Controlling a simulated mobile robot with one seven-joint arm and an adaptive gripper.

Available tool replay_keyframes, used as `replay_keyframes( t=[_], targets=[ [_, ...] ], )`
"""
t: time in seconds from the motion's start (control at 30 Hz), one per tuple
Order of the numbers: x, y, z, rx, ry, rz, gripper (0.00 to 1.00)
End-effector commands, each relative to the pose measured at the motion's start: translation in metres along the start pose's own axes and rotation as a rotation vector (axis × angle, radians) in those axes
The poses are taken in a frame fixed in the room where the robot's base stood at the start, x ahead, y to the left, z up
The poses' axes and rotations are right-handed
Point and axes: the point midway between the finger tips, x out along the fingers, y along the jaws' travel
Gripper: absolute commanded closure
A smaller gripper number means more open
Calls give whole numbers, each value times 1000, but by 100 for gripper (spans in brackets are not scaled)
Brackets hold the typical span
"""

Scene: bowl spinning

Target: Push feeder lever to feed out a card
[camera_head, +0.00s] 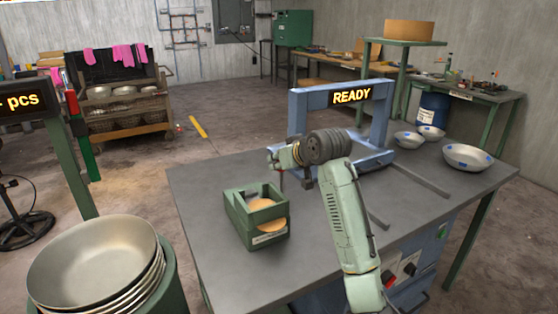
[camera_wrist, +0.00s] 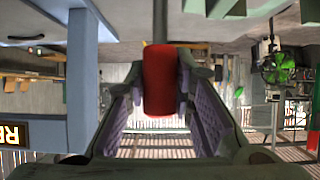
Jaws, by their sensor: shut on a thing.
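A green card feeder box (camera_head: 243,222) stands on the grey table. Orange round cards (camera_head: 270,226) show inside it and at its front opening, above a white label. My gripper (camera_head: 281,163) is above and behind the feeder, near the blue frame. In the wrist view my gripper (camera_wrist: 160,95) is shut on a red handle (camera_wrist: 159,72), which sits between the purple pads. A thin grey rod runs from the handle to the top edge of that view. Whether this handle is the feeder lever cannot be told, as its other end is out of view.
The grey table (camera_head: 205,192) is clear around the feeder. A blue frame (camera_head: 298,110) with a READY sign (camera_head: 351,95) stands behind my arm. Metal bowls (camera_head: 466,157) rest at the table's right. A stack of large bowls (camera_head: 95,262) stands at the lower left.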

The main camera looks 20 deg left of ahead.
Motion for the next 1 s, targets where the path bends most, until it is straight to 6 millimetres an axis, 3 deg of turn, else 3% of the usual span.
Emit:
replay_keyframes(
  t=[0.23, 0.57, 1.0],
  targets=[
    [-20, 0, 13, 0, -1, 0, 95],
    [-22, 0, 14, 0, -1, 1, 96],
    [-43, 0, 37, 0, -2, 1, 96]
  ],
)
